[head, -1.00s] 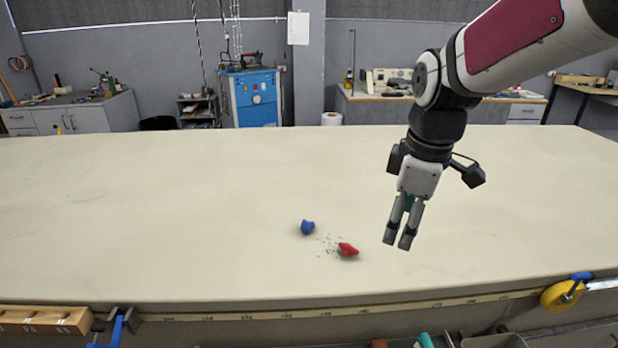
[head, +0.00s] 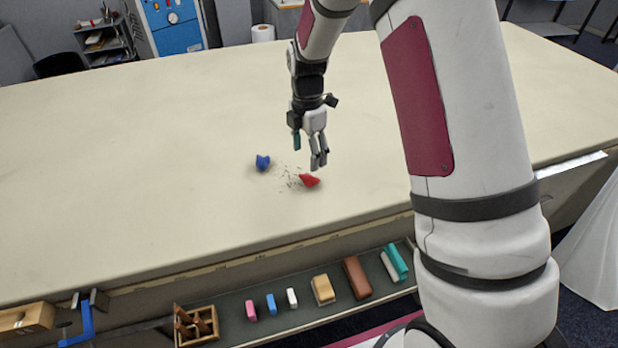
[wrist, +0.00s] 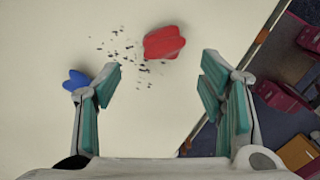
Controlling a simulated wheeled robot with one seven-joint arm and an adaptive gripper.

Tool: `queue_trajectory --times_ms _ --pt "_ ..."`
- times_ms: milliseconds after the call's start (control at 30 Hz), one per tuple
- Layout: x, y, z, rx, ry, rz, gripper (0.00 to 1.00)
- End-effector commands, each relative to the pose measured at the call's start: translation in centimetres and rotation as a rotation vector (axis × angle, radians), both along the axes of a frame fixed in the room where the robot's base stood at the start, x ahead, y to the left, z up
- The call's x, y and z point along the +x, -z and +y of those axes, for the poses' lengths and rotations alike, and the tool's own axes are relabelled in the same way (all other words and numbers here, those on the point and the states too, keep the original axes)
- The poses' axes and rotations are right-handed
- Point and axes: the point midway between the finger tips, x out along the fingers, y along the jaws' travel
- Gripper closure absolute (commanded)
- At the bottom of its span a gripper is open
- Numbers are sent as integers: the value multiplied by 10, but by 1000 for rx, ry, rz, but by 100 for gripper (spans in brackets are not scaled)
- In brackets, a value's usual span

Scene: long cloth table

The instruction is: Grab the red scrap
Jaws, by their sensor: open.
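The red scrap (head: 309,180) lies on the cloth table near its front edge in the head view. In the wrist view the red scrap (wrist: 163,43) shows near the top, ahead of the fingertips and between their lines. My gripper (head: 319,162) is open and empty, just above and beside the red scrap in the head view. In the wrist view my gripper (wrist: 160,72) has its fingers spread wide, with teal pads. No finger is seen touching the scrap.
A blue scrap (head: 262,162) lies left of the red one; it shows by the left finger in the wrist view (wrist: 77,80). Dark crumbs (head: 289,176) lie between the scraps. A tray (head: 237,322) with several blocks runs below the table's front edge. The table (head: 130,150) is otherwise clear.

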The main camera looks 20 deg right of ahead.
Motion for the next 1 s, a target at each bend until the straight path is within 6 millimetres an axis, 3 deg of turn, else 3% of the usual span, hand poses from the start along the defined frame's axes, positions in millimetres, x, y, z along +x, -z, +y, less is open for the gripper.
queue_trajectory --times_ms 133,433,700,1000 --pt "-1 24 0 -1 0 2 37" --pt "-2 44 -1 -1 0 2 37" --pt "-4 79 -5 0 1 2 37" --pt "-2 88 -5 0 1 -2 37"
